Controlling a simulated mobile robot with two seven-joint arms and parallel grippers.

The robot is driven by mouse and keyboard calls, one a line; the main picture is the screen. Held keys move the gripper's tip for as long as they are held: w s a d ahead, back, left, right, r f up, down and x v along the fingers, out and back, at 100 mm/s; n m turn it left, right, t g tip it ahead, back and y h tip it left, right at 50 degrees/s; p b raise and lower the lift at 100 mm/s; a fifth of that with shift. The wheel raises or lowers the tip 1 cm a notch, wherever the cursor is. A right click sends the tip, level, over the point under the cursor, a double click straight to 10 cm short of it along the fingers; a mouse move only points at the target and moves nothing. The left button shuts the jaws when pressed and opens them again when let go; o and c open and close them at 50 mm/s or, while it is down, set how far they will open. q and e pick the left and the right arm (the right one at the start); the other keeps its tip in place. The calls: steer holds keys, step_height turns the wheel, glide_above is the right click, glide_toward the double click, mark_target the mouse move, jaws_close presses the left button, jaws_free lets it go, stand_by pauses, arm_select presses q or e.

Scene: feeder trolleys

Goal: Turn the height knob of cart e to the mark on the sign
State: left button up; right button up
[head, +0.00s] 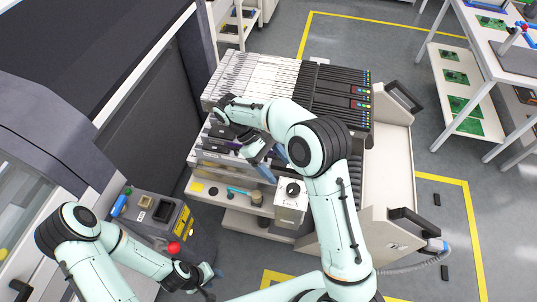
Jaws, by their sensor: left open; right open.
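A feeder trolley with a white side panel (388,165) stands in the middle of the head view. A pale box with a black knob (293,189) on its top sits at the trolley's near side; the knob's pointer and scale are too small to read. My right gripper (271,163) is open, just above and left of the knob and apart from it. My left gripper (213,283) is open and low at the bottom, left of the trolley. I cannot make out a cart letter or a sign with a height mark.
Rows of feeders (268,77) fill the trolley's top. A lower shelf (236,201) holds small items. A white rack (458,85) stands at right.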

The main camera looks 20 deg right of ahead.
steer(key=shift+v, duration=2.2)
